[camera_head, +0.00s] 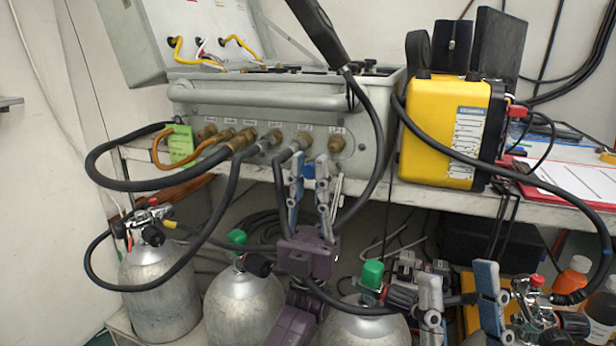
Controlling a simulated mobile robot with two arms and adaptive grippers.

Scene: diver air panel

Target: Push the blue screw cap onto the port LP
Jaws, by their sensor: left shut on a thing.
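The grey air panel (360,125) has a row of ports with small white labels too blurred to read surely. The rightmost port (337,145) is bare brass; I cannot be sure it is LP. My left gripper (309,164) points up in front of the panel, just below the right-hand ports. It is shut on the small blue screw cap (309,171), mostly hidden between its fingers. Whether the cap touches a port cannot be told. My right gripper (458,278) is at the lower right, fingers wide apart, with no object visible between them.
Black hoses (215,225) run from the ports to silver cylinders (160,290) below. A yellow case (445,130) stands right of the panel on the shelf (425,198).

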